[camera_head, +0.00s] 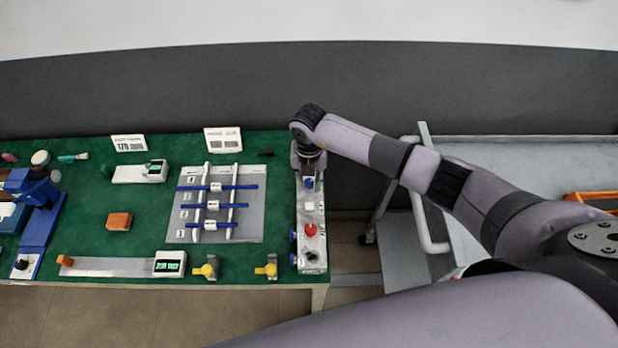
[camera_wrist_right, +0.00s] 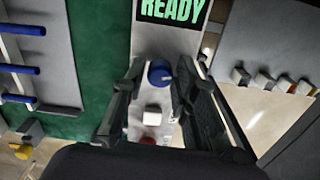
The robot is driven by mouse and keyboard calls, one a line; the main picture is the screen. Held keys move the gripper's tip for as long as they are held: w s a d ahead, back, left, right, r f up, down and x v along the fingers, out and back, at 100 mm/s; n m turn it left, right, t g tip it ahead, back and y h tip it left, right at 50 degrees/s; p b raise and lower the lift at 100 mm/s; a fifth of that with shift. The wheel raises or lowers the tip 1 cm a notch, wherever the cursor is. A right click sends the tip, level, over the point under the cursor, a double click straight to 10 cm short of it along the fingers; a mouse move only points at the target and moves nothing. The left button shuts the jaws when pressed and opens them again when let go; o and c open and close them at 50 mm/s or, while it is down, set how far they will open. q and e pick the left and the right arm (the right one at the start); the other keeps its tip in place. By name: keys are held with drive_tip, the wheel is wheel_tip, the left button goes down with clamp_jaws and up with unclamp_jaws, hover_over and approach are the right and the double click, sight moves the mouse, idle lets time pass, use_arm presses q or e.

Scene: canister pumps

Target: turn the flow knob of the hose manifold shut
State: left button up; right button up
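A narrow pale unit (camera_head: 299,222) stands at the right end of the green table; I take it for the hose manifold, but no label naming it can be read. A blue knob (camera_head: 309,183) is on its top face, and it also shows in the right wrist view (camera_wrist_right: 159,73). A white button (camera_head: 309,206) and a red button (camera_head: 310,230) lie nearer the front. My right gripper (camera_head: 309,166) points down over the unit's far part. In the wrist view its open fingers (camera_wrist_right: 160,82) stand either side of the blue knob; contact cannot be told. My left gripper is not in view.
A grey board (camera_head: 253,222) with blue rods lies left of the unit. Yellow valve handles (camera_head: 206,269) (camera_head: 267,268) are at the table's front edge. A screen reading READY (camera_wrist_right: 172,10) is beyond the knob. A grey cart (camera_head: 510,160) stands to the right.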

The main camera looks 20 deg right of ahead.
clamp_jaws()
drive_tip(key=n+b, duration=0.3)
drive_tip(key=shift+w+f+n+b, duration=0.1)
drive_tip(key=shift+f+n+b, duration=0.05)
drive_tip(key=shift+n+b, duration=0.15)
drive_tip(key=n+b, duration=0.7)
drive_tip(key=shift+r+n+b, duration=0.2)
drive_tip(key=shift+n+b, duration=1.8)
drive_tip(key=shift+o, duration=2.1)
unclamp_jaws()
